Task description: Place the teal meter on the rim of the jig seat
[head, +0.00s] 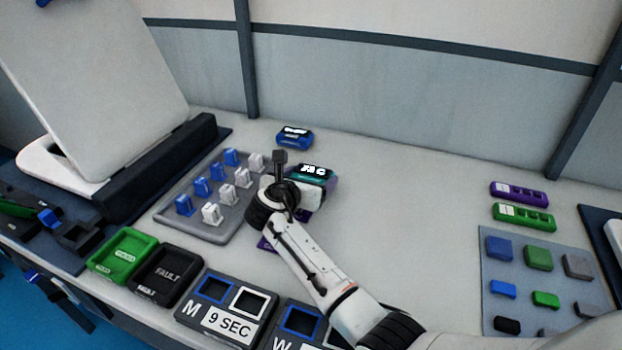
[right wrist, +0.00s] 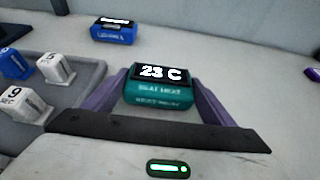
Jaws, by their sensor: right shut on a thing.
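In the right wrist view the teal meter (right wrist: 158,88) reads "23 C" and sits between the two purple fingers. My right gripper (head: 308,190) is shut on it; I cannot tell whether it touches the bench. The jig seat (head: 58,168) is at the far left, its white rim partly hidden under a big raised white lid (head: 95,80). My left gripper is not in view.
A blue meter (head: 294,137) stands behind the teal one. The grey tray (head: 190,229) of several blocks lies between my right gripper and the seat. Green (head: 122,254) and black "FAULT" (head: 166,274) bins are in front.

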